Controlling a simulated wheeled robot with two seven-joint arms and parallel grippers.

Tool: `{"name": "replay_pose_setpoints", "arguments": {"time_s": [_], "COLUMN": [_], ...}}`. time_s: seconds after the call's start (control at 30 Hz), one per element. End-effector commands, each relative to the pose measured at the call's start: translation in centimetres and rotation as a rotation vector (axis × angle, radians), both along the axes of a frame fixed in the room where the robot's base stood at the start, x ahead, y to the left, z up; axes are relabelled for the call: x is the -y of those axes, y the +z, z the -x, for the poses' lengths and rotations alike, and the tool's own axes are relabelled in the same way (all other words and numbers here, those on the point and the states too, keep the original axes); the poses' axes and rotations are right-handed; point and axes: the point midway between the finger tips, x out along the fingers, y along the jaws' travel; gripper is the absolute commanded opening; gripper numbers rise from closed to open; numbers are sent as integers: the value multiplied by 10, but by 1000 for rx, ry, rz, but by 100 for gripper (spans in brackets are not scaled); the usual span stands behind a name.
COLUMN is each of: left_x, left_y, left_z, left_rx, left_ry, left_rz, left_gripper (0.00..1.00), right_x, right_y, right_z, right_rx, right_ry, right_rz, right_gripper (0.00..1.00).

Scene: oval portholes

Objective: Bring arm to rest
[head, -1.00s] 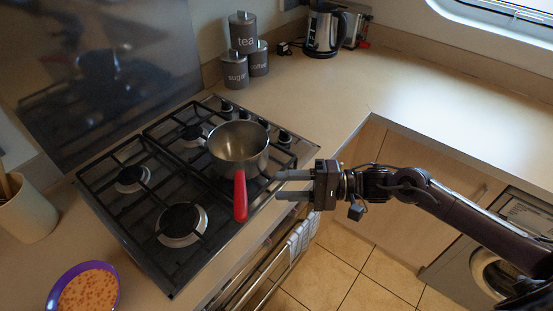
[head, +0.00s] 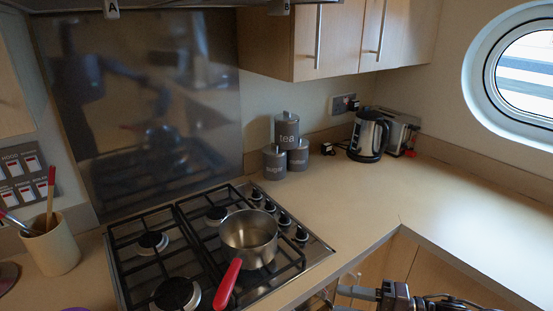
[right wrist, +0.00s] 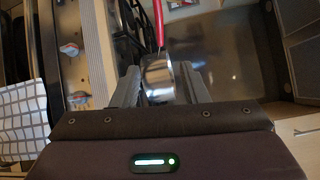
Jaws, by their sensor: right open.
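My right gripper (head: 346,300) shows at the bottom edge of the head view, low and to the right of the hob. Most of its arm is cut off below the frame. In the right wrist view the gripper (right wrist: 162,88) has its two fingers apart, with nothing held between them. A steel saucepan (head: 249,236) with a red handle (head: 227,284) stands on the hob, apart from the gripper. In the right wrist view the saucepan (right wrist: 158,78) appears beyond the fingers. My left gripper is not in view.
The black gas hob (head: 190,262) fills the lower left. Tea, sugar and coffee canisters (head: 287,130), a kettle (head: 369,136) and a toaster (head: 400,132) stand along the wall. A utensil pot (head: 51,247) is at far left. The right-hand worktop (head: 450,210) is clear.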

Motion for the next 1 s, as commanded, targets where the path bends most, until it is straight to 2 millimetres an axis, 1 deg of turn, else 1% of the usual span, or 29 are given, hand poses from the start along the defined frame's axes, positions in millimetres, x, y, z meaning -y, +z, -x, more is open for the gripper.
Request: {"name": "replay_pose_setpoints", "arguments": {"time_s": [0.03,0.1,0.27,0.37,0.47,0.57,0.67,0.7,0.77,0.8,0.87,0.9,0.97,1.0], "left_x": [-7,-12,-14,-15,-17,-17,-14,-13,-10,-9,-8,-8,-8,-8], "left_y": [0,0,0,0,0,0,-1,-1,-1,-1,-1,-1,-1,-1], "left_z": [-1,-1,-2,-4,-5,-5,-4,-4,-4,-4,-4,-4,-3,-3], "left_rx": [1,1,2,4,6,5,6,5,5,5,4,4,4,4], "left_ry": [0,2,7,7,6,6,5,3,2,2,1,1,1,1], "left_rz": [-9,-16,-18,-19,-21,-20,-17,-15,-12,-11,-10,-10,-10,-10], "left_gripper": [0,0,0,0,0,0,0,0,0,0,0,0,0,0], "right_x": [3,8,20,30,43,59,78,86,99,108,120,127,135,138], "right_y": [-8,-15,-38,-57,-84,-117,-161,-183,-221,-250,-292,-319,-358,-383], "right_z": [-6,-13,-29,-41,-52,-61,-66,-65,-60,-53,-37,-24,0,18], "right_rx": [18,47,120,171,225,279,325,340,357,364,368,362,351,340], "right_ry": [-27,-60,-144,-209,-284,-364,-442,-472,-510,-528,-534,-525,-496,-464], "right_rz": [7,22,70,114,181,272,395,459,573,661,796,883,1008,1088], "right_gripper": [40,40,40,40,40,40,40,40,40,40,40,40,40,40]}}
